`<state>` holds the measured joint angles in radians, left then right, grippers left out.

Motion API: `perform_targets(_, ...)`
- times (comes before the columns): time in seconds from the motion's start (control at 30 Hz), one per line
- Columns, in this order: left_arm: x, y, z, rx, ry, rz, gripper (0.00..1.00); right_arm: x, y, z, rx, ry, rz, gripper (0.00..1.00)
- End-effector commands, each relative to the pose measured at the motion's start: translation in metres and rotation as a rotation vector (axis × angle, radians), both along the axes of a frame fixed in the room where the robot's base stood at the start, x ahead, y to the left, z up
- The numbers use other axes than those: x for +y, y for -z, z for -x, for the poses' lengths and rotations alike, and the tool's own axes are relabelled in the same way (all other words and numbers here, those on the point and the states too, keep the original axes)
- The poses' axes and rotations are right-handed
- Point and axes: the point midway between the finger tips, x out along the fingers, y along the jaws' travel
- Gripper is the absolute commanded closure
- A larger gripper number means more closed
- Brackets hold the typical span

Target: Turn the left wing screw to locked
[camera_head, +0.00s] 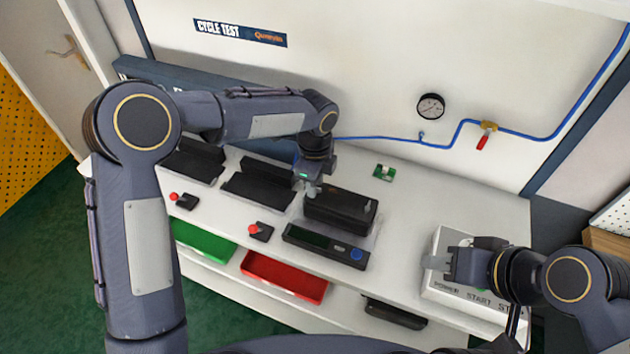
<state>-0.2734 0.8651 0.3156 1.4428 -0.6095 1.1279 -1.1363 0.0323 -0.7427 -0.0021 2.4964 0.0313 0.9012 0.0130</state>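A black box-shaped device (340,209), perhaps the valve positioner, sits on the white bench near the middle. I cannot make out the left wing screw; it is too small or is hidden by my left gripper. My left gripper (312,190) points down at the left end of the black device, with its fingertips at or just above it. Whether it touches anything, or is open or shut, is not clear. My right gripper (436,262) is over the left part of the white control box (440,241), away from the black device. Its finger gap does not show clearly.
A dark unit with a blue button (325,246) lies in front of the device. Black holders (258,186) and red-knobbed boxes (261,231) stand left. A small green board (384,172) lies behind. Red (284,276) and green (203,240) trays sit lower. Bench between device and control box is clear.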

Motion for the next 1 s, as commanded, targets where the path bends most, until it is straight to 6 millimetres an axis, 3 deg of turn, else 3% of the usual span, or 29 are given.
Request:
perform_targets(0.5, -0.001, -0.071, -0.001, -0.003, 0.000, 0.003, 0.73, 0.000, 0.010, 0.000, 0.000, 0.000, 0.000, 0.64)
perform_targets(1.0, 0.000, -0.077, 0.000, -0.001, 0.001, 0.000, 0.73, 0.000, 0.010, 0.000, 0.000, 0.000, 0.000, 0.64)
